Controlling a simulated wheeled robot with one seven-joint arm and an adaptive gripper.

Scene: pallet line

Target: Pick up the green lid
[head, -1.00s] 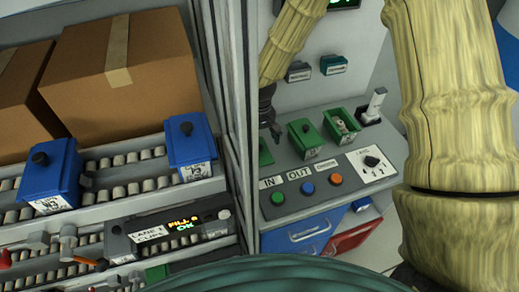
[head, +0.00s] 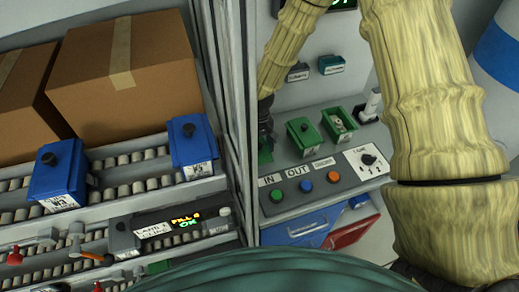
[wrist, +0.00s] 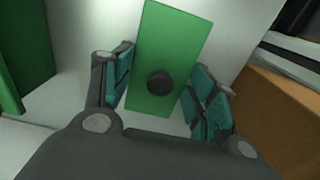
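The green lid (wrist: 174,45) is a flat green plate with a black knob (wrist: 160,82), seen in the wrist view on a pale surface. In the head view a small part of it (head: 265,156) shows at the left end of the grey counter. My gripper (wrist: 160,98) is open, with one teal-padded finger on each side of the lid and its knob. Both fingers look apart from the knob. In the head view my gripper (head: 267,142) is just over the lid and hides much of it.
A lidded green bin (head: 304,139) and an open green bin with contents (head: 343,126) stand right of the lid. The button panel (head: 320,183) is in front. A frame post (head: 236,130) and conveyor with blue bins (head: 56,175) lie left.

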